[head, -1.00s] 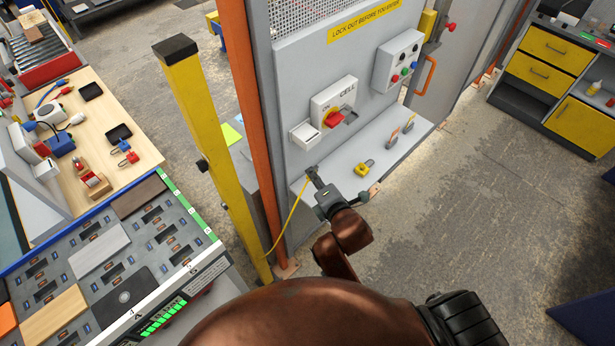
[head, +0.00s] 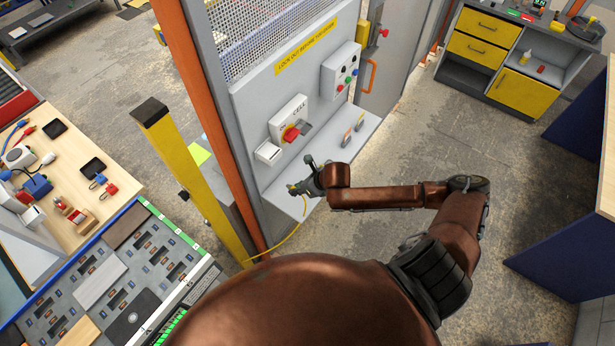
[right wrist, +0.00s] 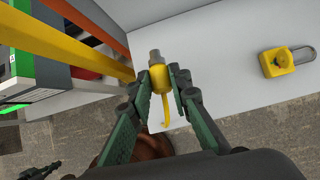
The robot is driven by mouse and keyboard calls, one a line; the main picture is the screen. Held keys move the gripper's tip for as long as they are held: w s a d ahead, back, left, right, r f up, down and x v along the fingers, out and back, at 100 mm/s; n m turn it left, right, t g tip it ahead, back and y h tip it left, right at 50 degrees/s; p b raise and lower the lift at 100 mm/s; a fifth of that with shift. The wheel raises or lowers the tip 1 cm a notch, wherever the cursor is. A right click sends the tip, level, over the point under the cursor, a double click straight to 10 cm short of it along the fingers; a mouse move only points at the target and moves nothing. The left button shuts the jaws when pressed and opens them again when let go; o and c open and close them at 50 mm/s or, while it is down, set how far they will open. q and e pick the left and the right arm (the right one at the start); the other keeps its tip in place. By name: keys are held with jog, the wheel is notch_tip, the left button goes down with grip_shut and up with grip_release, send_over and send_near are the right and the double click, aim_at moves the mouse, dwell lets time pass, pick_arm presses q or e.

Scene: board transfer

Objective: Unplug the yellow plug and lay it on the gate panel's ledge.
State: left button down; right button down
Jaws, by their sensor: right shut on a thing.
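My right gripper (head: 305,184) is over the left end of the grey ledge (head: 366,133) of the gate panel (head: 306,80). It is shut on the yellow plug (right wrist: 158,78), one finger on each side. In the right wrist view the plug's grey metal nose points up the picture, over the pale ledge (right wrist: 225,60). I cannot tell whether the plug touches the ledge. Its yellow cord (head: 284,241) hangs down past the ledge's edge towards the floor. The white socket box (head: 268,152) on the panel is above and apart from the plug.
A yellow padlock (right wrist: 278,62) lies on the ledge, right of the plug. Two tags (head: 347,138) stand farther along. A red rotary switch (head: 290,133) sits above the ledge. An orange post (head: 203,120) and a yellow post (head: 188,170) stand at the left.

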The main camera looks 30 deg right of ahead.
jog(key=shift+n+h, duration=0.3)
jog(key=shift+n, duration=0.1)
jog(key=d, duration=0.4)
jog(key=shift+s+d+r, duration=0.1)
jog(key=shift+s, duration=0.1)
jog(key=shift+p, duration=0.3)
jog(key=shift+s+f+b, duration=0.1)
jog(key=shift+f+b, duration=1.55)
jog(key=shift+f, duration=1.8)
jog(key=c, duration=1.7)
grip_release()
